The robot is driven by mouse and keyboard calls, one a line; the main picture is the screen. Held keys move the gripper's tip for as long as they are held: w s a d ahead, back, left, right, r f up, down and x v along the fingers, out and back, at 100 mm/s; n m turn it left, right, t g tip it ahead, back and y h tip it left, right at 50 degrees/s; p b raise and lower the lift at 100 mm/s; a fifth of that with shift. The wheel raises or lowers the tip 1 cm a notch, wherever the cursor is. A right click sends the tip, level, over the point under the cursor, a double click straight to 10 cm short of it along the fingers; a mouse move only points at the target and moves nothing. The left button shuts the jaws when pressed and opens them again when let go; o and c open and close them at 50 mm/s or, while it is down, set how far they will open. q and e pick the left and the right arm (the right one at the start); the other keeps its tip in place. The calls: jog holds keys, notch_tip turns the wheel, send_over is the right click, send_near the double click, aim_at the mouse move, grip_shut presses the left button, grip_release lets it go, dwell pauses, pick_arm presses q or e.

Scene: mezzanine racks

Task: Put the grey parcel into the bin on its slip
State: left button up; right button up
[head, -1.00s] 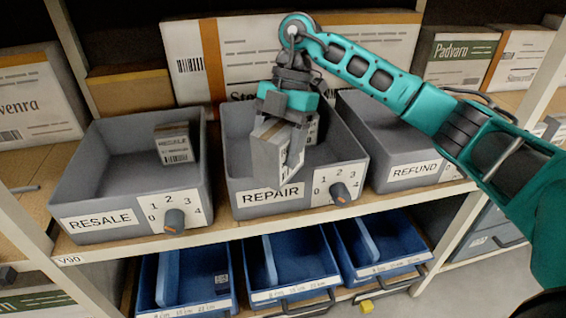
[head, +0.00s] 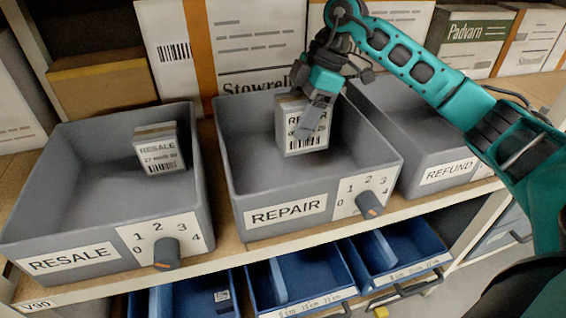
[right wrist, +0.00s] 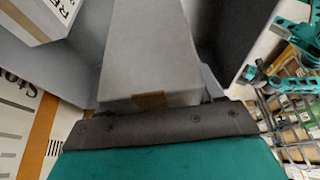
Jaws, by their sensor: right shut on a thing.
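The grey parcel (head: 304,146) is inside the REPAIR bin (head: 285,215), toward its back. A white slip reading REPAIR, with a barcode, faces the head camera. My right gripper (head: 316,118) points down and is shut on the parcel, with one finger across the slip. In the right wrist view the parcel (right wrist: 148,60) fills the middle, plain grey with a brown tape patch at the near end. Whether its base touches the bin floor cannot be told. My left gripper is not in the head view.
The RESALE bin (head: 40,225) on the left holds a box (head: 160,150) with a RESALE slip. The REFUND bin (head: 425,150) is on the right, partly behind my arm. Large cartons (head: 250,45) stand behind. Blue bins (head: 298,285) sit below. The REPAIR bin's front floor is clear.

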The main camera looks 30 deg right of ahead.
notch_tip(320, 180, down, 6)
jog(key=shift+f+b, duration=0.1)
jog(key=shift+b, duration=0.45)
jog(key=shift+f+b, duration=0.35)
jog(key=shift+f, duration=1.65)
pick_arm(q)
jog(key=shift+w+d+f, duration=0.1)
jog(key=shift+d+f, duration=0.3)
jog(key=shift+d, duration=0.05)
pick_arm(e)
jog(key=o, duration=1.2)
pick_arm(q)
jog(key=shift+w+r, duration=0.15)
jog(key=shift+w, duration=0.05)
pick_arm(e)
jog(key=shift+o, duration=0.2)
